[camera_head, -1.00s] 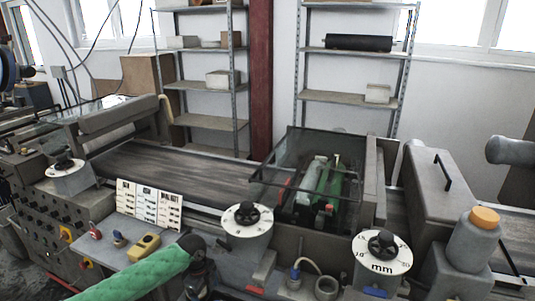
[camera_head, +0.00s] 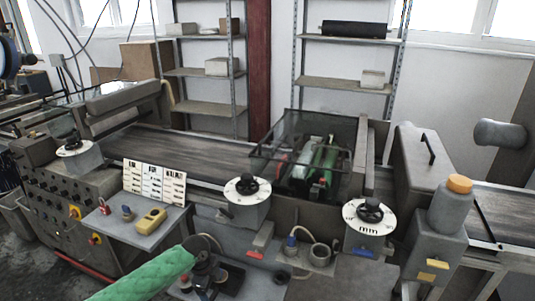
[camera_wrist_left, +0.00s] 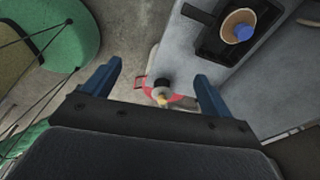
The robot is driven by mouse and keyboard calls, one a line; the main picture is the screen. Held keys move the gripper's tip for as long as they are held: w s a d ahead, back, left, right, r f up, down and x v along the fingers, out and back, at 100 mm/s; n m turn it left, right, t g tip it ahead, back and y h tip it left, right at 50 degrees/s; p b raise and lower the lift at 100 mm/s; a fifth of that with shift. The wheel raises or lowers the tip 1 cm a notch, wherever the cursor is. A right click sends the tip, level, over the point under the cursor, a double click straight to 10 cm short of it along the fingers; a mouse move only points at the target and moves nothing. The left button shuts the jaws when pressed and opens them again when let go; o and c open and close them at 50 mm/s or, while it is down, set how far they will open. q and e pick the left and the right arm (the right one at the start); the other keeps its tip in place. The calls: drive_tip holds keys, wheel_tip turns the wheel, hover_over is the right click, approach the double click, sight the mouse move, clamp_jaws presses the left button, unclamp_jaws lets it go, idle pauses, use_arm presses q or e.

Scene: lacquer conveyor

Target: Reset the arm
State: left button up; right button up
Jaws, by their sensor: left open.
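My left arm, in a green quilted sleeve (camera_head: 145,276), comes in at the bottom of the head view. Its dark wrist end is in front of the machine's lower front, where the fingers are hard to make out. In the left wrist view my left gripper (camera_wrist_left: 157,82) has its two blue fingers wide apart, with nothing held between them. Beyond and below the fingers is a small red and black item (camera_wrist_left: 163,92) near the floor, too unclear to name. My right gripper is in neither view.
The conveyor (camera_head: 170,152) runs behind a front ledge with white dials (camera_head: 247,188), a chart card (camera_head: 154,183) and a yellow control box (camera_head: 151,219). A grey bottle with an orange cap (camera_head: 458,190) stands at right.

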use_arm(q)
drive_tip(key=s+d+f+n+t, duration=0.1)
drive_tip(key=s+d+f+n, duration=0.2)
drive_tip(key=f, duration=0.5)
drive_tip(key=s+f+n+h, duration=0.1)
drive_tip(key=s+f+n, duration=0.3)
drive_tip(key=s+f, duration=0.25)
drive_tip(key=s+d+f+n+t, duration=0.1)
drive_tip(key=s+d+f+n, duration=0.2)
drive_tip(key=f, duration=0.6)
drive_tip(key=s+a+f+n, duration=0.2)
drive_tip(key=s+f, duration=0.3)
drive_tip(key=s, duration=0.4)
drive_tip(key=s+a+f+n+y, duration=0.1)
drive_tip(key=s+a+f+n, duration=0.1)
drive_tip(key=s+f, duration=0.3)
drive_tip(key=s+a+f+n+y, duration=0.1)
drive_tip(key=s+f+n, duration=0.3)
drive_tip(key=s, duration=0.9)
drive_tip(key=shift+s+a+f+n, duration=0.25)
drive_tip(key=shift+a+f, duration=0.2)
drive_tip(key=shift+f, duration=0.4)
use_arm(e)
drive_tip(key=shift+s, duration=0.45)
